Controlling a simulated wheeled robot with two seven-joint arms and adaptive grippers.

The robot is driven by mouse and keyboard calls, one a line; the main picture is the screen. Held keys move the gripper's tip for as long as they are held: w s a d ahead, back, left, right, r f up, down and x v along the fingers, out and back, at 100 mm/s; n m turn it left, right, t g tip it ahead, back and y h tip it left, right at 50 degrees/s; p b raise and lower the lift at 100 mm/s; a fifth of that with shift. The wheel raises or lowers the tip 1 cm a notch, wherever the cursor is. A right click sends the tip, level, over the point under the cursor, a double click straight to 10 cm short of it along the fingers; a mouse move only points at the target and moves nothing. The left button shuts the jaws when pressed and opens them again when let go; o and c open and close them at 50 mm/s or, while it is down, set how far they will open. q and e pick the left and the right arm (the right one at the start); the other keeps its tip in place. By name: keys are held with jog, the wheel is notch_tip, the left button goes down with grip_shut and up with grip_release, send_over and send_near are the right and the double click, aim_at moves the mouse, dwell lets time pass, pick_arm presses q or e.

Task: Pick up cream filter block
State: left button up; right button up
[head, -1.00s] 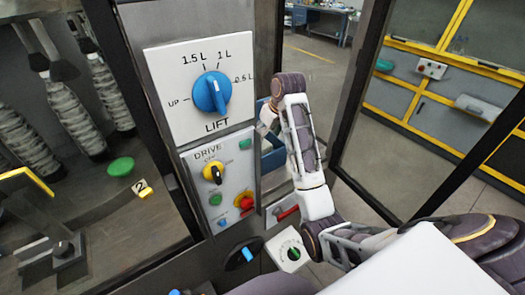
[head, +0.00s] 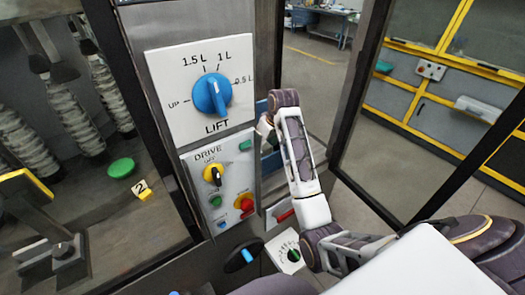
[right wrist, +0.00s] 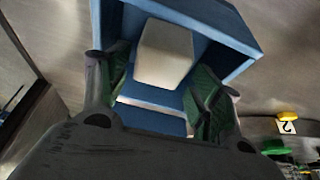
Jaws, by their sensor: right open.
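The cream filter block (right wrist: 165,52) sits in an open blue bin (right wrist: 230,22) in the right wrist view. My right gripper (right wrist: 158,78) is open, its two green-padded fingers reaching into the bin on either side of the block's near part. I cannot tell whether the pads touch the block. In the head view the blue bin (head: 270,160) shows partly behind my right arm and the panel. The block is hidden there, and little of the right gripper shows. My left gripper is not in view.
The control panel (head: 188,88) with a blue LIFT dial stands left of my right arm, on a dark frame. Open floor lies to the right, before grey-yellow cabinets (head: 430,95).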

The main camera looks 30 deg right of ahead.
jog(key=shift+x, duration=1.4)
jog(key=c, duration=0.8)
jog(key=shift+o, duration=0.2)
jog(key=shift+r, duration=0.2)
jog(key=shift+r, duration=4.85)
